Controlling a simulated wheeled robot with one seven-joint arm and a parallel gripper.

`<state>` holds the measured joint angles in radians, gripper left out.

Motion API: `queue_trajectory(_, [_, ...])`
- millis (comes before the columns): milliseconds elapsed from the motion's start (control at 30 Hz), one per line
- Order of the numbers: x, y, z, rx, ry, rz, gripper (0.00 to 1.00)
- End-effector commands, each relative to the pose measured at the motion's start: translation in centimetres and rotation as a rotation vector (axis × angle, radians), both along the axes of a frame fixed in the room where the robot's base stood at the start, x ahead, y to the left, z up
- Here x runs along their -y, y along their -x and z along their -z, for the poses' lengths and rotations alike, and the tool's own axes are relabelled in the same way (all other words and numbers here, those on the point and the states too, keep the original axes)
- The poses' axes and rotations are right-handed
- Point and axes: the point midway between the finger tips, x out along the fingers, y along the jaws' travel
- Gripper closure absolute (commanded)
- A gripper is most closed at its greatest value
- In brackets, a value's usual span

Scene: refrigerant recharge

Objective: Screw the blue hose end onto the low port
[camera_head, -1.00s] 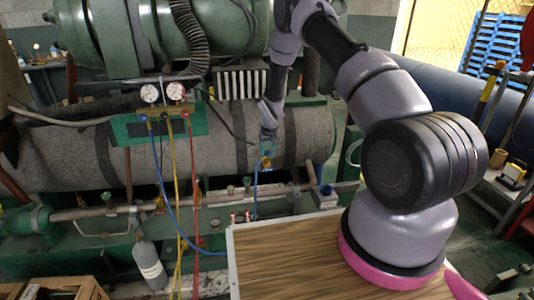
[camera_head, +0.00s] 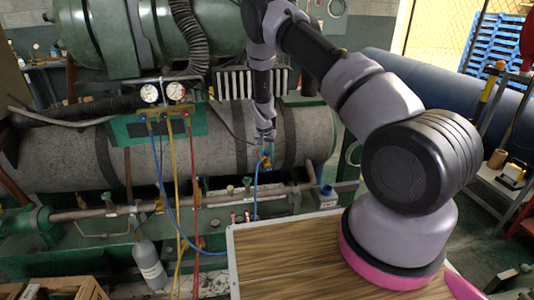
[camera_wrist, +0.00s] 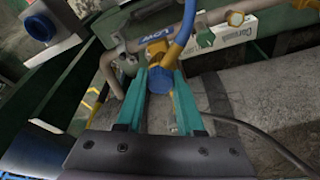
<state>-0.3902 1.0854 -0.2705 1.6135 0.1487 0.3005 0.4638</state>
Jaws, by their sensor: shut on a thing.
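My gripper (camera_head: 266,156) is shut on the blue hose end (camera_wrist: 161,79), which sits between its two teal fingers in the wrist view. A brass angled fitting (camera_wrist: 158,48) joins the hose end to the blue hose (camera_wrist: 187,22). In the head view the blue hose (camera_head: 256,190) hangs down from my gripper and runs back to the gauge manifold.
The gauge manifold (camera_head: 163,95) hangs at left with yellow and red hoses. A pipe with valves (camera_head: 120,212) runs below the grey tank (camera_head: 225,150). A wooden tabletop (camera_head: 285,258) stands in front. A blue-capped part (camera_wrist: 40,27) is at upper left in the wrist view.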

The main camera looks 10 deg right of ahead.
Motion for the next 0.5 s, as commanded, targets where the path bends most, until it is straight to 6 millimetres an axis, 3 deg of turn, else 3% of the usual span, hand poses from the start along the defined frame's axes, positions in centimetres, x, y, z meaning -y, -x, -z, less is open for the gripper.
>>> queue_trajectory(200, [-0.43, 0.15, 0.28, -0.003, 0.001, 0.181, 1.00])
queue_trajectory(233, [-0.22, 0.12, 0.20, -0.002, -0.001, 0.174, 0.52])
queue_trajectory(300, [-0.19, 0.13, 0.18, -0.003, -0.002, 0.171, 0.28])
queue_trajectory(500, [-0.11, 0.09, 0.13, -0.002, -0.001, 0.170, 0.28])
